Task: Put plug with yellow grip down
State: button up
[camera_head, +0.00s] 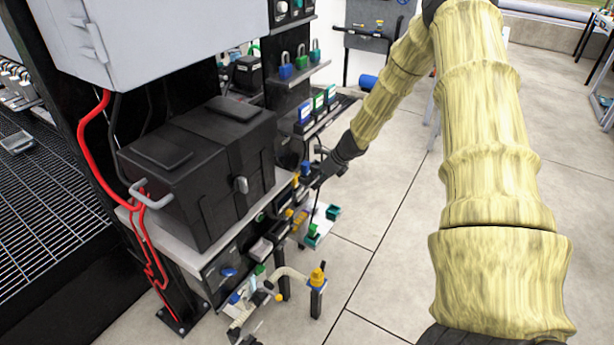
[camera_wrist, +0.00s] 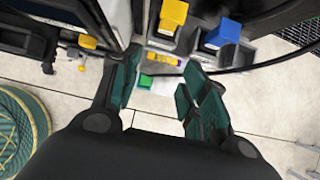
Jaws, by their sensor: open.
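The plug with the yellow grip (camera_wrist: 173,13) shows at the top of the wrist view, seated in or resting on a grey block. A similar plug with a blue grip (camera_wrist: 222,34) stands to its right on another grey block. In the head view my gripper (camera_head: 320,172) is at the right edge of the bench rack, small and partly hidden by my arm. I cannot tell the yellow-grip plug apart there.
A large black case (camera_head: 205,170) sits on the bench, with a grey cabinet (camera_head: 165,35) above. Padlocks (camera_head: 301,62) stand on a shelf behind. A black cable (camera_wrist: 270,62) runs past the plugs. A pipe with a yellow fitting (camera_head: 317,275) stands below.

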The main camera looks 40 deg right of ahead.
jog(key=s+a+f+n+g+h, duration=0.1)
jog(key=s+a+f+n+g, duration=0.1)
jog(key=s+a+f+n, duration=0.45)
jog(key=s+a+f+n+g+h, duration=0.1)
jog(key=s+a+f+n+g, duration=0.2)
jog(key=s, duration=0.6)
jog(key=s+a+f+n+h, duration=0.1)
jog(key=s+a+f+n, duration=0.45)
jog(key=s, duration=0.25)
jog(key=s+a+f+n, duration=0.2)
jog(key=s+a+n, duration=0.6)
jog(key=s, duration=0.2)
jog(key=s+a+f+n+g, duration=0.1)
jog(key=s+a+f+n, duration=0.1)
jog(key=s+a+n, duration=0.6)
jog(key=s+a, duration=0.1)
jog(key=s, duration=0.2)
jog(key=shift+f+y, duration=0.2)
jog(key=shift+y, duration=0.1)
jog(key=shift+r, duration=0.1)
jog(key=shift+r, duration=0.4)
